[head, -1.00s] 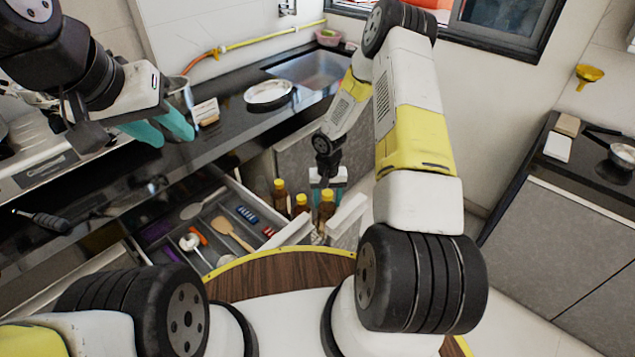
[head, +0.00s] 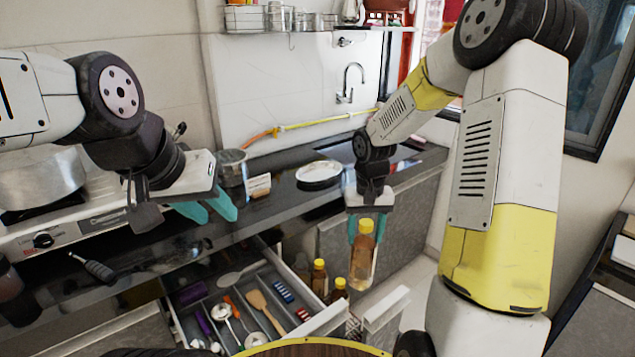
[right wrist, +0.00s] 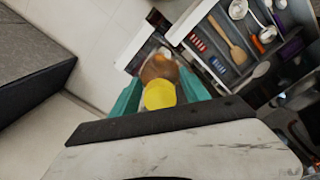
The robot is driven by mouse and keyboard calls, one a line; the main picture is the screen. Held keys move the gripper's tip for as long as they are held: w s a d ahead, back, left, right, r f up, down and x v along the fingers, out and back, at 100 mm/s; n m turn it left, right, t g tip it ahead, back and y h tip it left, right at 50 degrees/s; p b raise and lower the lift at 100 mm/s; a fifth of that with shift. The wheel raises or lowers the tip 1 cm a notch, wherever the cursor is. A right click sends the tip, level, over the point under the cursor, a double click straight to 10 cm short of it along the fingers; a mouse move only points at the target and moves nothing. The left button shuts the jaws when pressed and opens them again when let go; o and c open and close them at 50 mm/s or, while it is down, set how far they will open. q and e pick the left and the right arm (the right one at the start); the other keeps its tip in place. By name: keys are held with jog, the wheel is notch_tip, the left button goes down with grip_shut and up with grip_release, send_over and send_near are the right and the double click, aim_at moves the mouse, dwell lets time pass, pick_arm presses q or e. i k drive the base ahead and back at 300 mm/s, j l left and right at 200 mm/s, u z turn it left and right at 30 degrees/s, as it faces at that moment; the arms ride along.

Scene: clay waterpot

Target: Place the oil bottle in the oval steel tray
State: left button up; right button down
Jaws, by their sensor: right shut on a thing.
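The oil bottle (head: 363,262), amber with a yellow cap, hangs upright in my right gripper (head: 366,225), which is shut on it near the top. It is held in front of the counter, above and right of the open drawer. In the right wrist view the bottle's yellow cap (right wrist: 160,95) sits between the teal fingers (right wrist: 165,98). The oval steel tray (head: 319,174) lies on the dark counter, up and left of the bottle, with something whitish in it. My left gripper (head: 205,208) is open and empty over the counter at the left.
Two more yellow-capped bottles (head: 319,279) stand in a pull-out beside the open utensil drawer (head: 255,300). A small card stand (head: 258,187) and a steel pot (head: 232,168) are left of the tray. A sink lies right of the tray.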

aim_at(331, 173)
jog(key=l+u, duration=0.1)
jog(key=u, duration=0.35)
jog(key=l+u, duration=0.1)
jog(key=u, duration=0.35)
jog(key=l+u, duration=0.15)
jog(key=u, duration=0.3)
jog(key=k+l+u, duration=0.1)
jog(key=l+u, duration=0.15)
jog(key=l, duration=0.15)
jog(key=k+l+u, duration=0.15)
jog(key=l+u, duration=0.15)
jog(key=k+l+u, duration=0.25)
jog(key=l, duration=0.25)
jog(key=k+l+u, duration=0.15)
jog(key=l+u, duration=0.15)
